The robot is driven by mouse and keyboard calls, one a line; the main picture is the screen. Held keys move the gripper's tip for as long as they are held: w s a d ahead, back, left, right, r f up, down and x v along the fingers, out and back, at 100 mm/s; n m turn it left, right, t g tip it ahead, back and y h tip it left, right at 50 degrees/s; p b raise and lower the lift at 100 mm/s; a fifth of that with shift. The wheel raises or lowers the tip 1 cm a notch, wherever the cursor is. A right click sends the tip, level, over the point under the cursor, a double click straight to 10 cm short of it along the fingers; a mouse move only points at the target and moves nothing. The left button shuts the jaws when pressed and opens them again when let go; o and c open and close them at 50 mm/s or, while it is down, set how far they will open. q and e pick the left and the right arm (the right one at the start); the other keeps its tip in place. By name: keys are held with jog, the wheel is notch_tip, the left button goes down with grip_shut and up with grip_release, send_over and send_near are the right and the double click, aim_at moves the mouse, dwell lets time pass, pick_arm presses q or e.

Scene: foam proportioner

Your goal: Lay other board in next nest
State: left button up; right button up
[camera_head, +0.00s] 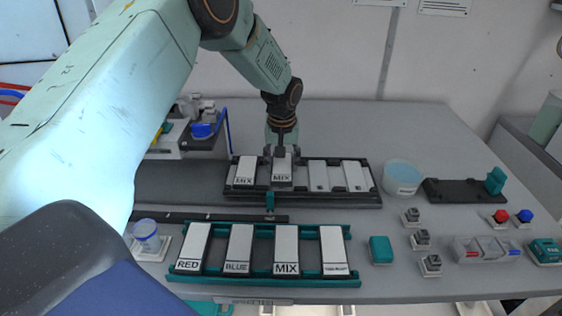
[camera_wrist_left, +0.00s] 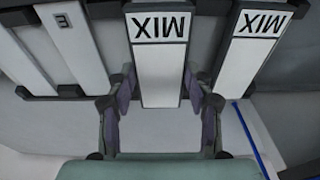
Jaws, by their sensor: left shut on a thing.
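My left gripper (camera_head: 282,148) is shut on a white board marked MIX (camera_head: 282,171) at the second place from the left in the black rear rack (camera_head: 310,198). In the left wrist view, the fingers (camera_wrist_left: 162,105) stand on both sides of this MIX board (camera_wrist_left: 160,75). Another board marked MIX (camera_head: 245,171) lies in the leftmost place. I cannot tell if the held board is fully seated. Two white boards (camera_head: 318,174) (camera_head: 353,175) lie in the places to the right. My right gripper is not in view.
A teal front rack (camera_head: 265,281) holds boards marked RED (camera_head: 194,246), BLUE (camera_head: 238,248), MIX (camera_head: 286,248) and one with small print (camera_head: 333,248). A round translucent tub (camera_head: 402,176) and a black strip (camera_head: 458,191) stand to the right. The table behind the rear rack is clear.

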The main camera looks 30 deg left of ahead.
pick_arm(q)
jog(key=shift+w+f, duration=0.35)
jog(key=shift+w, duration=0.1)
jog(key=shift+s+r, duration=0.15)
jog(key=shift+s, duration=0.4)
jog(key=shift+s+p, duration=0.1)
jog(key=shift+p, duration=0.25)
jog(key=shift+w+f, duration=0.25)
jog(key=shift+f, duration=0.15)
jog(key=o, duration=1.1)
jog(key=shift+s+r, duration=0.2)
jog(key=shift+s, duration=0.05)
jog(key=shift+o, duration=0.6)
jog(key=shift+w+f, duration=0.15)
jog(key=shift+w, duration=0.05)
jog(key=shift+o, duration=0.3)
jog(key=o, duration=0.3)
jog(key=shift+s, duration=0.15)
jog(key=shift+o, duration=0.2)
